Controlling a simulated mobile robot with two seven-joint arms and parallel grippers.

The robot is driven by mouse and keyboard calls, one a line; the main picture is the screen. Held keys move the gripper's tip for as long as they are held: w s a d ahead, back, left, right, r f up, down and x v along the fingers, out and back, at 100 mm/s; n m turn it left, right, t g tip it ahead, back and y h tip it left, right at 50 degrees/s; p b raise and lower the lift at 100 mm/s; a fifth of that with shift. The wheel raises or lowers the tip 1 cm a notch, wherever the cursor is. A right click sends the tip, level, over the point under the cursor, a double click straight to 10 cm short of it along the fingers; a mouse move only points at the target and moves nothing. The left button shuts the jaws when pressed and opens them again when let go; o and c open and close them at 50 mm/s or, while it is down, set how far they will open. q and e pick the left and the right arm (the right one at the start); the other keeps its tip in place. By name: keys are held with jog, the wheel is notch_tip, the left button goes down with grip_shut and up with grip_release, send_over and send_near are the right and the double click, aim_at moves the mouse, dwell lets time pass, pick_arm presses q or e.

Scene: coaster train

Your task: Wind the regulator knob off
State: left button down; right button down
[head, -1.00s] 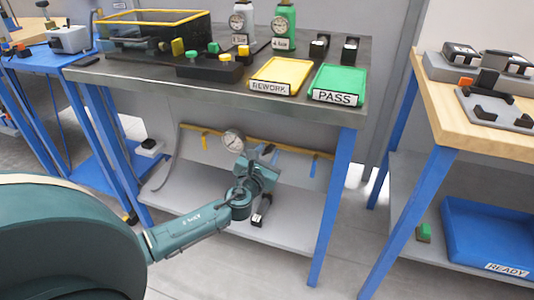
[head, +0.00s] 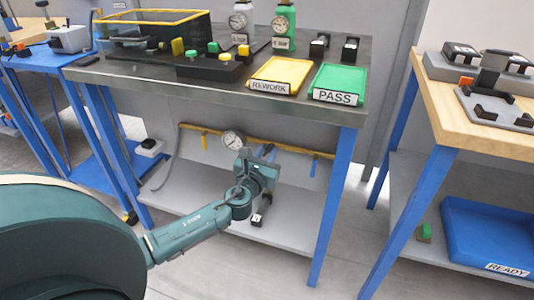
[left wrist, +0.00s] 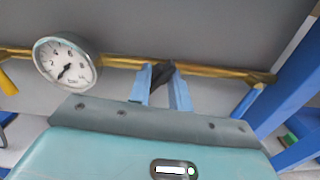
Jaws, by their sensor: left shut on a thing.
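The regulator knob (left wrist: 162,74) shows as a small dark piece between the fingertips of my left gripper (left wrist: 160,80) in the left wrist view. The fingers are shut on it, in front of the yellow pipe under the bench. In the head view my left gripper (head: 264,156) reaches below the bench top, and its own wrist hides the knob there. A round white pressure gauge (head: 233,141) sits on the pipe to the left of the gripper; it also shows in the left wrist view (left wrist: 66,63). My right gripper is not in view.
The bench top (head: 220,83) is above my arm, and a blue leg (head: 333,200) stands to the right. The lower shelf (head: 195,195) is mostly clear.

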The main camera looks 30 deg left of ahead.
pick_arm(q)
jog(key=n, duration=0.4)
jog(key=shift+n+b, duration=0.35)
jog(key=shift+n, duration=0.05)
jog(key=n, duration=0.3)
jog(key=shift+n, duration=0.3)
jog(key=n+b, duration=0.1)
jog(key=n, duration=0.8)
jog(key=n+p, duration=0.1)
jog(key=n, duration=0.2)
jog(key=shift+n, duration=0.3)
jog(key=shift+n+p, duration=0.4)
jog(key=shift+n, duration=1.3)
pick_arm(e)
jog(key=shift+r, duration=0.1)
pick_arm(q)
jog(key=shift+f+n, duration=0.1)
jog(key=shift+n, duration=0.2)
jog(key=c, duration=1.3)
grip_release()
